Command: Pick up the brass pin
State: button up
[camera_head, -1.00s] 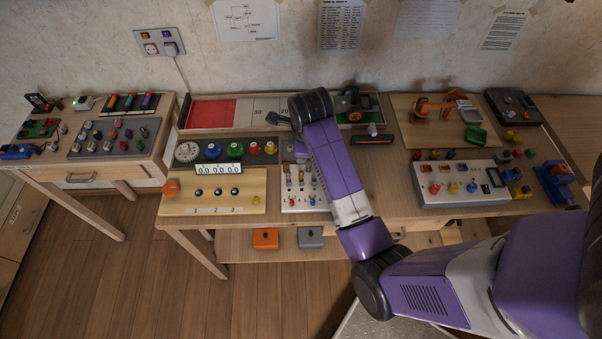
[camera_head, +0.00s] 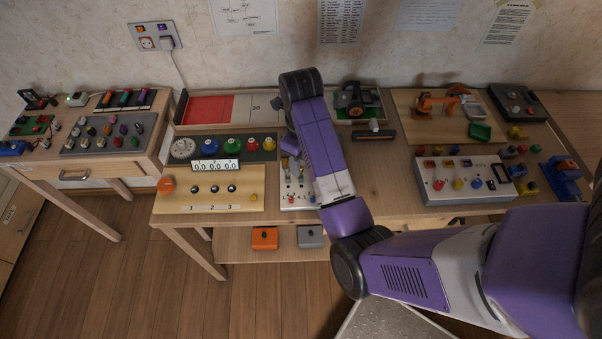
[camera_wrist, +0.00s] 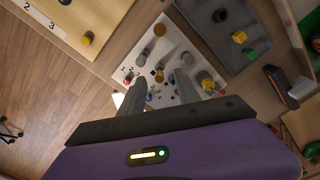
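A white pegboard panel (camera_head: 300,203) with small upright pins stands on the middle table, partly hidden behind my arm in the head view. In the wrist view the same panel (camera_wrist: 126,72) lies ahead of my gripper (camera_wrist: 160,82). The two grey fingers are apart, with nothing visibly held. A small brass-coloured pin top (camera_wrist: 159,76) shows between the fingertips; I cannot tell how far below them it is. Another yellowish-topped pin (camera_wrist: 159,30) stands farther up the panel, and one (camera_wrist: 207,84) is right of the right finger. My gripper is hidden in the head view.
A wooden board with round knobs (camera_head: 210,203) lies left of the panel. A grey button box (camera_head: 465,197) stands to the right. A dark tray (camera_wrist: 232,50) with coloured parts is close to the panel in the wrist view. A black-and-orange device (camera_wrist: 290,84) lies farther right.

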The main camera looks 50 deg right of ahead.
notch_tip(320, 180, down, 4)
jog(key=shift+f, duration=0.1)
grip_shut()
jog(key=shift+p, duration=0.3)
